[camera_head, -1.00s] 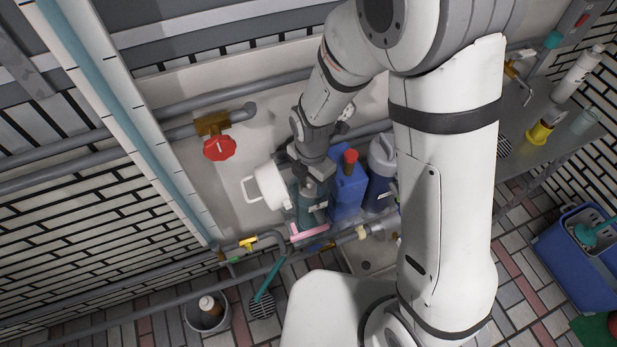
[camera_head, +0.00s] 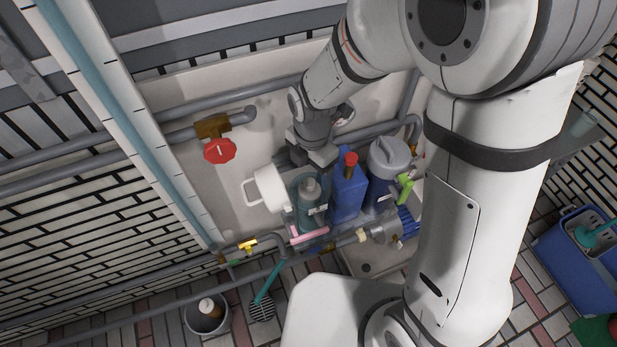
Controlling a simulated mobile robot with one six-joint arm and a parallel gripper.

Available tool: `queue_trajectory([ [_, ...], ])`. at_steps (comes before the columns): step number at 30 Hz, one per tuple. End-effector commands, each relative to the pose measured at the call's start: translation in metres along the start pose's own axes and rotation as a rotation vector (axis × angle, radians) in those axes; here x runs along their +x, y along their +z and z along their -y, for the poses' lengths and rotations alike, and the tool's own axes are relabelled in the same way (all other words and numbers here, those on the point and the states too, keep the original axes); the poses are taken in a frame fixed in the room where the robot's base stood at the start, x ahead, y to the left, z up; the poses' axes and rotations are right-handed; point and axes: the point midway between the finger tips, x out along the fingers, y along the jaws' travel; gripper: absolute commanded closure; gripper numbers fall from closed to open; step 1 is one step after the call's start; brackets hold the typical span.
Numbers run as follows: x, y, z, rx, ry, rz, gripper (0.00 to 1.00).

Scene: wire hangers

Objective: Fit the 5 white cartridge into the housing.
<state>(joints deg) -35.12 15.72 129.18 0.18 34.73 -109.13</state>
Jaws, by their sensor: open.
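I cannot make out a cartridge marked 5 or name the housing for certain. A dark teal vessel (camera_head: 312,214) stands among the containers behind the front pipe, with a pale grey piece (camera_head: 310,187) upright at its top. I cannot tell how deep that piece sits. A white pot-like thing with a side handle (camera_head: 271,188) is just left of the vessel. My gripper (camera_head: 314,160) is above and behind the vessel, apart from the grey piece. It is open and appears empty; its fingertips are small and partly unclear.
A blue jug (camera_head: 347,194) with a red cap and a grey-lidded canister (camera_head: 388,172) crowd the right side. A pink bar (camera_head: 309,236) lies in front. Pipes with a red valve wheel (camera_head: 219,150) and yellow valve (camera_head: 247,246) cross here. A bucket (camera_head: 205,317) stands on the floor.

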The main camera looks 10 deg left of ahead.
Motion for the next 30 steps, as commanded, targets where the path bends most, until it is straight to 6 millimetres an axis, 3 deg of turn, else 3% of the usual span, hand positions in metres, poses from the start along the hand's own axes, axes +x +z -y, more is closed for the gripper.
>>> queue_trajectory([
  [3,-0.026,0.0,-0.001,0.0,0.005,0.002,0.25],
  [9,-0.053,0.0,-0.001,0.0,0.002,0.001,0.25],
  [20,-0.064,0.005,0.005,0.054,0.005,0.002,0.25],
  [23,-0.077,0.018,0.02,0.229,0.024,0.007,0.25],
  [30,-0.122,0.062,0.096,1.038,0.107,0.011,0.25],
])
